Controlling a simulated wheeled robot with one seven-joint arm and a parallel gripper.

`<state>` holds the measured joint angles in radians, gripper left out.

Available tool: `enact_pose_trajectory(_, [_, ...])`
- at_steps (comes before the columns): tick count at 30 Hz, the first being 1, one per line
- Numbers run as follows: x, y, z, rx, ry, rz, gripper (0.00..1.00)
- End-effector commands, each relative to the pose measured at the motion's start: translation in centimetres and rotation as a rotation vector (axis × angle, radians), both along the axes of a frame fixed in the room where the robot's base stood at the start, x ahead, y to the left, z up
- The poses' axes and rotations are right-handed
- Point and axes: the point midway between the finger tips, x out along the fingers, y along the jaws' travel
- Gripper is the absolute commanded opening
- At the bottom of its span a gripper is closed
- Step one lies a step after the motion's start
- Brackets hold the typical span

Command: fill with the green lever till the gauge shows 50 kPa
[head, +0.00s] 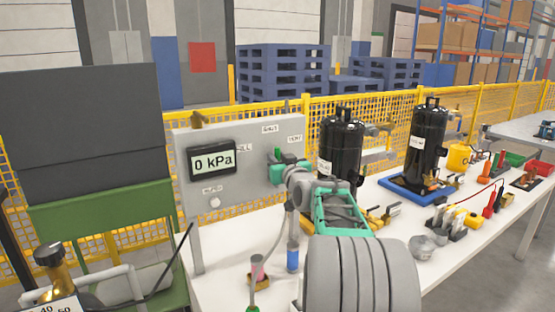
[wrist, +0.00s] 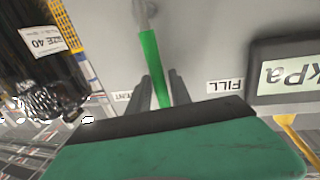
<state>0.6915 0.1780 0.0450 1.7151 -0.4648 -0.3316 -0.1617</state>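The gauge (head: 212,160) on the grey panel (head: 228,196) reads 0 kPa. It shows upside down at the right of the wrist view (wrist: 290,72). The green lever (wrist: 152,62) lies between the FILL label (wrist: 226,86) and the VENT label, along the panel, roughly towards the SHUT label (head: 269,128) in the head view. My gripper (wrist: 162,82) is at the lever, its two dark fingers on either side of it. A narrow gap shows beside the lever, so the fingers look apart.
Two black tanks (head: 341,145) (head: 427,140) stand on the white table (head: 222,284) to the right of the panel. A yellow fence (head: 400,104) runs behind.

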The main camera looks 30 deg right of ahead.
Motion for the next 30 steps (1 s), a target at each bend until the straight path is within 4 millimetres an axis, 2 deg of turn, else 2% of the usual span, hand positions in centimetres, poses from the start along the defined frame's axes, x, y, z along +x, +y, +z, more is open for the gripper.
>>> enact_pose_trajectory(1, [-0.01, 0.00, 0.00, 0.000, 0.000, 0.000, 0.20])
enact_pose_trajectory(9, [-0.02, 0.01, -0.01, 0.000, 0.000, 0.000, 0.00])
enact_pose_trajectory(30, [-0.02, 0.01, -0.03, 0.000, 0.001, 0.000, 0.00])
